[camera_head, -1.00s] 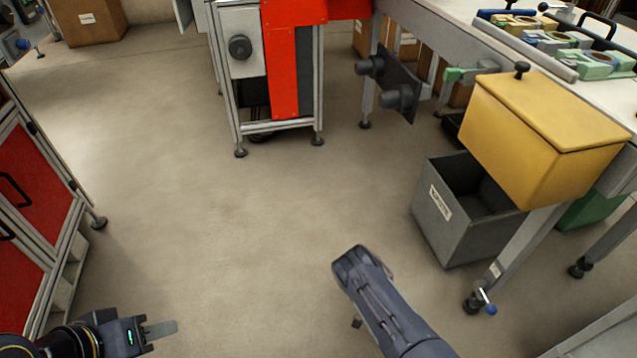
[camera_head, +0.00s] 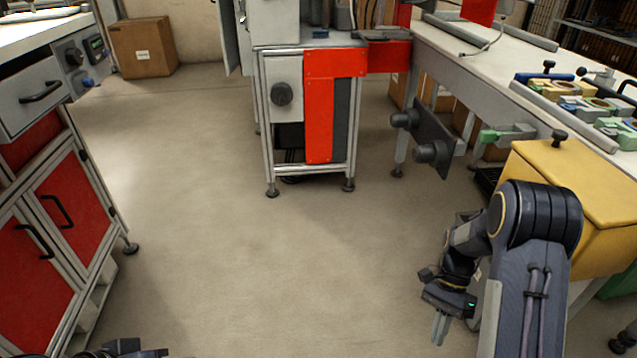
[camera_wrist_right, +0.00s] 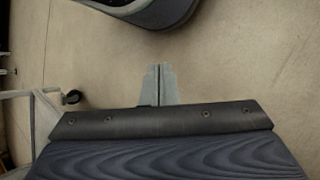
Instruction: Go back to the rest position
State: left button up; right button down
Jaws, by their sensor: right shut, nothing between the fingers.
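My right gripper (camera_head: 440,329) hangs over the floor at the lower right of the head view, with its fingers pointing down. In the right wrist view its fingers (camera_wrist_right: 159,72) are together and empty, over bare floor. My right arm is bent and hides part of the yellow bin and what lies below it. Of my left arm, only dark parts show at the bottom left edge of the head view. The state of its fingers cannot be made out.
A yellow lidded bin (camera_head: 585,185) stands close behind my right arm. A red-doored cabinet (camera_head: 75,205) is at left, a red and grey machine stand (camera_head: 320,105) ahead. The middle floor is clear.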

notch_tip(320, 180, up, 12)
jog(key=s+a+n+t+y, duration=0.1)
jog(key=s+a+n+t, duration=0.1)
jog(key=n+t, duration=0.15)
jog(key=s+a+r+n+t+p, duration=0.2)
jog(key=s+a+r+n+t, duration=0.4)
jog(key=s+r+n+t, duration=0.45)
notch_tip(320, 180, up, 38)
jog(key=s+m+g+p, duration=0.1)
jog(key=m+p, duration=0.1)
jog(key=p, duration=3.6)
jog(key=shift+r, duration=0.15)
jog(key=shift+s+d, duration=0.1)
